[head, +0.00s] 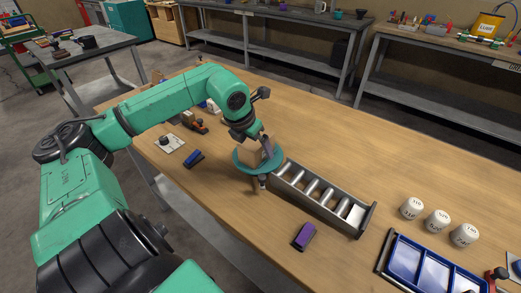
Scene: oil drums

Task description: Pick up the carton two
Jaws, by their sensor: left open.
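A small tan carton (247,156) sits on a round teal stand (241,169) near the middle of the wooden table. Any number on it is too small to read. My left arm reaches in from the left, and its open gripper (261,144) points down at the carton's upper right side. The gripper hides part of the carton, and I cannot tell whether the fingers touch it. My right gripper is out of view.
A grey roller tray (318,199) stands right beside the teal stand. Several white labelled drums (437,221) and a blue compartment tray (393,255) are at the right. The table behind the roller tray is clear.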

